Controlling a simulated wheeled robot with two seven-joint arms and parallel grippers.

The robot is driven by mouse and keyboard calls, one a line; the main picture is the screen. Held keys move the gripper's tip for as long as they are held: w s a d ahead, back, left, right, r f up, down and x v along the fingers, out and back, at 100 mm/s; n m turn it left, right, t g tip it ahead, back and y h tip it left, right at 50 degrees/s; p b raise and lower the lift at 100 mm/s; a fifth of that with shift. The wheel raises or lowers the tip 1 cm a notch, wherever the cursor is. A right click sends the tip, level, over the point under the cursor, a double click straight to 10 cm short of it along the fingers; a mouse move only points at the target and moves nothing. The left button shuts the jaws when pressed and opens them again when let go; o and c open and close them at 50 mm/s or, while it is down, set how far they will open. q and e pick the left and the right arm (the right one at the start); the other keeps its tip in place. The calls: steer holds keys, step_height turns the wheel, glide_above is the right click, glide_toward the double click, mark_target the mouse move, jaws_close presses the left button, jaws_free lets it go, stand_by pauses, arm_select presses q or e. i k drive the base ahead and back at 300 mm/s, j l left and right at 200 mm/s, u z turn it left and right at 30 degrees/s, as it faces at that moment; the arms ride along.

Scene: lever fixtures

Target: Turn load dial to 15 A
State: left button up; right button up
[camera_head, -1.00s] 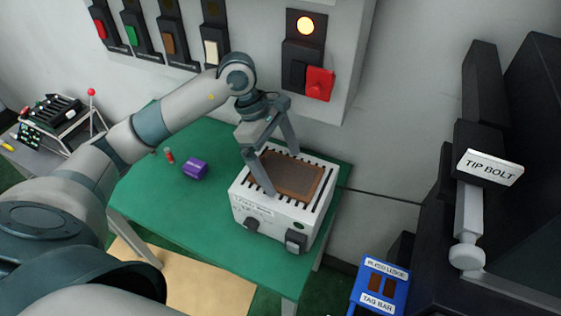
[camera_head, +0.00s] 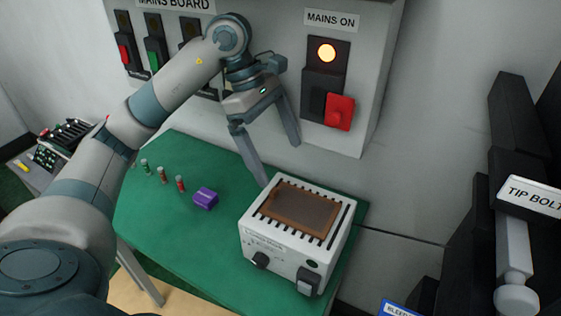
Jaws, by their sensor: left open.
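The white load box (camera_head: 300,265) stands on the green table, with a brown grille (camera_head: 300,207) on its top. A black dial (camera_head: 260,260) is on the left of its front face; its pointer setting is too small to read. My left gripper (camera_head: 281,165) is open and empty, with its fingers pointing down. It is behind and above the box, close to the wall panel and apart from the dial. My right gripper is out of view.
The green table (camera_head: 150,215) also holds a purple block (camera_head: 205,198) and several small cylinders. A lit lamp and red switch (camera_head: 339,112) are on the wall panel labelled MAINS ON. A dark fixture labelled TIP BOLT (camera_head: 533,196) stands at right.

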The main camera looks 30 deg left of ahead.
mark_target(261, 261)
steer(key=u, duration=1.2)
